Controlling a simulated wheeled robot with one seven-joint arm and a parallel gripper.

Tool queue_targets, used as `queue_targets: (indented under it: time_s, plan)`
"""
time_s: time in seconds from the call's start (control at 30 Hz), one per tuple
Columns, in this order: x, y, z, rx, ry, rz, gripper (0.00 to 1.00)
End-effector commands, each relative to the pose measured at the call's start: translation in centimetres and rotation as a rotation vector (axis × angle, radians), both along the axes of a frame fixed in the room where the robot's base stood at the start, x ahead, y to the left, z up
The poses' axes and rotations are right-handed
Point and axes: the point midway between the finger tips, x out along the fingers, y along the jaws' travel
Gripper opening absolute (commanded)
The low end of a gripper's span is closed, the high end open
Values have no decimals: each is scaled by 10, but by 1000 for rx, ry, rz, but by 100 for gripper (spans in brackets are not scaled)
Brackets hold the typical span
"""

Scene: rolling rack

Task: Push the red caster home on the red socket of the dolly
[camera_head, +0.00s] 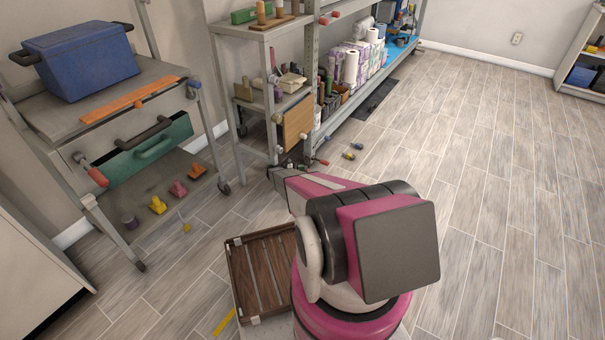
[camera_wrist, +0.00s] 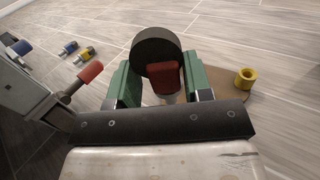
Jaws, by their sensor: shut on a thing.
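In the wrist view, my gripper (camera_wrist: 160,64) is shut on the red caster (camera_wrist: 164,77), with a green finger on each side of it. The caster has a red body and a black wheel that faces the upper part of the view. Behind it is part of a tan board (camera_wrist: 225,93) with a yellow cup-like socket (camera_wrist: 245,79) at its right end; I take this board for the dolly. The red socket is not visible. In the head view my arm hides the gripper and the caster. A tan panel (camera_head: 298,121) stands upright by the shelf there.
A red-handled lever (camera_wrist: 90,72) sticks out close to the left of my gripper. Blue and yellow pieces (camera_wrist: 85,55) lie on the floor beyond. A wooden slatted tray (camera_head: 238,281) is beside my arm. A cart (camera_head: 62,125) stands left; floor at right is clear.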

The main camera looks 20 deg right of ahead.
Motion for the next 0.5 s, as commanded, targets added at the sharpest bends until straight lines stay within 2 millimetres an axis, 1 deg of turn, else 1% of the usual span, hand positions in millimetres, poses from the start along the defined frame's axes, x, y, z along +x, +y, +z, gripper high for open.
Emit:
queue_targets:
  time_s: [0.23,0.5]
  plan:
    - [0,0,-9,0,1,-1,20]
    - [1,0,-30,1,0,-1,20]
